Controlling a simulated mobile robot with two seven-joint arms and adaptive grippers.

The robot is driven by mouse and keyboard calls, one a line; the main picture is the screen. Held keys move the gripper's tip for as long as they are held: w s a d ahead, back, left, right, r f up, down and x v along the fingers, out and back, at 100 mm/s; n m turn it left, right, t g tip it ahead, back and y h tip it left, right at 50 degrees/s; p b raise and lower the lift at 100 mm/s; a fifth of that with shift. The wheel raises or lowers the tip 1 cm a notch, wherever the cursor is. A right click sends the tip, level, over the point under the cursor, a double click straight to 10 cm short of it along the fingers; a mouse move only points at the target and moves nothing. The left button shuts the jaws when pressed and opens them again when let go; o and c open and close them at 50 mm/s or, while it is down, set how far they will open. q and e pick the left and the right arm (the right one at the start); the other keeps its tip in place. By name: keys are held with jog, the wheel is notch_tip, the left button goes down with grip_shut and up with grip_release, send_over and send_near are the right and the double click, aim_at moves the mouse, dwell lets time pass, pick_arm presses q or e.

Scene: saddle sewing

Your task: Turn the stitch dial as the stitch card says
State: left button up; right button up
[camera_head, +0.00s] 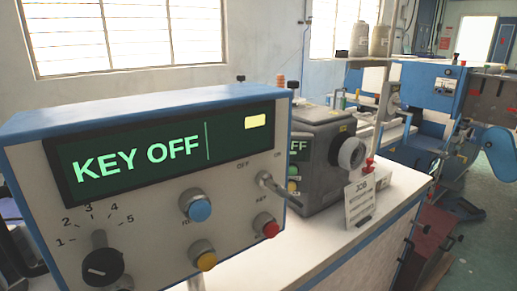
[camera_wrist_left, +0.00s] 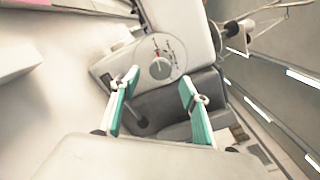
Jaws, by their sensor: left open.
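In the left wrist view, my left gripper (camera_wrist_left: 159,80) is open, with teal fingers apart and nothing held. A round dial (camera_wrist_left: 160,67) with a pale knob, marks around it and a red mark shows beyond the fingertips, between them in the picture. I cannot tell the distance to it or read its setting. In the head view, a black knob (camera_head: 102,267) with a scale of 1 to 5 sits on a control box. I cannot tell which is the stitch dial. A small white card (camera_head: 360,203) headed JOB stands right of the boxes; its smaller text is unreadable.
The control box (camera_head: 238,180) shows KEY OFF and carries blue, yellow and red buttons and a key switch (camera_head: 275,188). A grey machine (camera_head: 325,150) with a pale round knob stands behind it on the white bench (camera_head: 310,245). Blue machinery (camera_head: 435,88) stands farther right.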

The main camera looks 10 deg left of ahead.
pick_arm(q)
jog(key=shift+b+x, duration=0.65)
jog(key=shift+x, duration=2.8)
jog(key=c, duration=1.1)
